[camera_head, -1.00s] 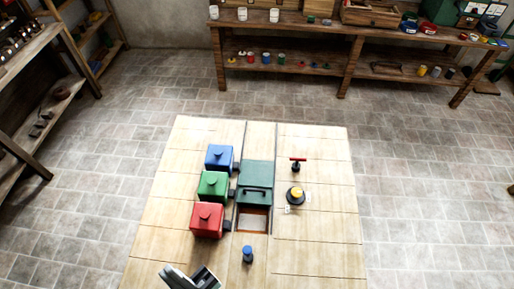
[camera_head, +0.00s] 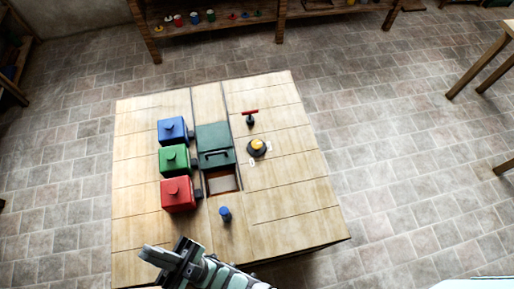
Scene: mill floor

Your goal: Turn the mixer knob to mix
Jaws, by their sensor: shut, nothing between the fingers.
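A round knob with a yellow top (camera_head: 258,145) and a dark base sits on the right half of the wooden table, with small white labels beside it. A red T-shaped handle (camera_head: 250,114) stands just behind it. A dark green box (camera_head: 214,138) with a handle is left of the knob, with an open wood-lined recess (camera_head: 222,182) in front of it. My gripper (camera_head: 151,252) is shut and empty, over the table's front left part, well apart from the knob.
Blue (camera_head: 172,129), green (camera_head: 174,158) and red (camera_head: 177,194) lidded boxes stand in a column left of the green box. A small blue peg (camera_head: 225,214) stands near the front. The table's (camera_head: 295,195) right front is clear. Shelving (camera_head: 212,34) stands at the back.

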